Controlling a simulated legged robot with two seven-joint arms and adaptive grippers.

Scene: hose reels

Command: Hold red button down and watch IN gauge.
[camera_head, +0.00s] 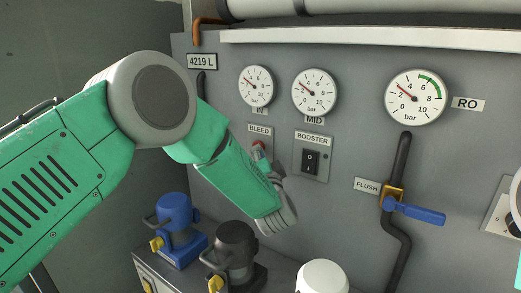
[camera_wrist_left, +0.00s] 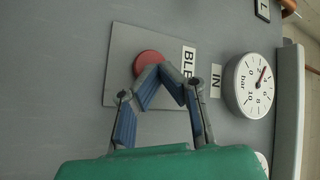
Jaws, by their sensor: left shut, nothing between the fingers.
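The red button (camera_wrist_left: 149,62) sits on the grey BLEED plate (camera_wrist_left: 118,80), and it also shows in the head view (camera_head: 258,145), partly behind my gripper. My left gripper (camera_wrist_left: 164,69) is shut and empty. Its fingertips are at the button's edge and cover part of it in the wrist view. I cannot tell whether they touch it or how far it is pressed. The IN gauge (camera_head: 257,86) is above the plate; its red needle points up and left, at the low part of the scale. The gauge is also clear in the wrist view (camera_wrist_left: 253,86).
The MID gauge (camera_head: 314,93), the RO gauge (camera_head: 416,97) and the BOOSTER switch (camera_head: 311,162) are on the same panel. A blue FLUSH valve handle (camera_head: 419,213) sticks out at the right. A blue pump (camera_head: 176,228) and a black pump (camera_head: 236,252) stand below my arm.

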